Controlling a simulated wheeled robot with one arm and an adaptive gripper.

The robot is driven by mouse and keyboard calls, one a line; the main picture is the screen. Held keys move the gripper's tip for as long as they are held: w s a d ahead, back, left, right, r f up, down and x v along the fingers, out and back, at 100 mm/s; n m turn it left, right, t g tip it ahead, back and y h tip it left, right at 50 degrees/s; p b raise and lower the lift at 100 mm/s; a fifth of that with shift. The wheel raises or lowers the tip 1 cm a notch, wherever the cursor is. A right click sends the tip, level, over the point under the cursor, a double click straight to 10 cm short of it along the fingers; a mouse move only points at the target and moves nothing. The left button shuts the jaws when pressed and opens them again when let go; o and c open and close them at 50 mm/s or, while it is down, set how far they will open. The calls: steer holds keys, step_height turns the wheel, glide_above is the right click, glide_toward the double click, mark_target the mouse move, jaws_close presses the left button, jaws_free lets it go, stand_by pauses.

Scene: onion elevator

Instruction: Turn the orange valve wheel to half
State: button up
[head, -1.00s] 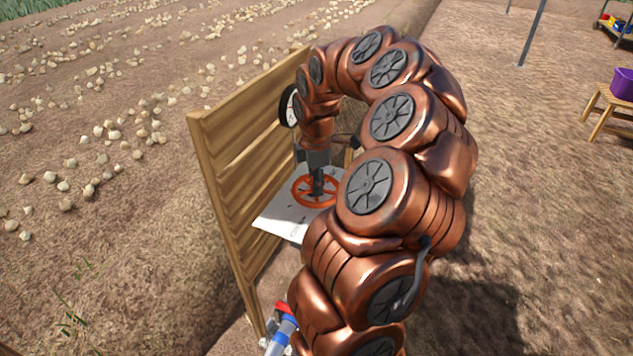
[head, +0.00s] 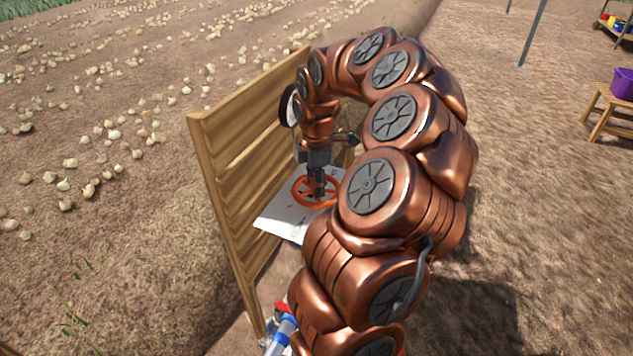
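The orange valve wheel (head: 302,201) lies flat over a white plate with dark markings (head: 285,220), in front of a wooden slatted panel. My gripper (head: 318,193) points straight down at the middle of the wheel, and its fingertips reach the hub. The fingers are small and dark here, and I cannot tell whether they are closed on the hub. My copper arm hides the right part of the wheel and plate. The markings on the plate are too small to read.
The wooden panel (head: 250,150) stands close to the left of my arm. A round gauge (head: 288,106) is partly hidden behind my arm. A red and blue pipe fitting (head: 284,328) is low in front. A stool (head: 602,112) with a purple container (head: 622,84) stands far right.

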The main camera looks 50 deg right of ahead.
steer(key=shift+o, duration=0.9)
step_height(320, 180, up, 11)
steer(key=shift+r, duration=0.5)
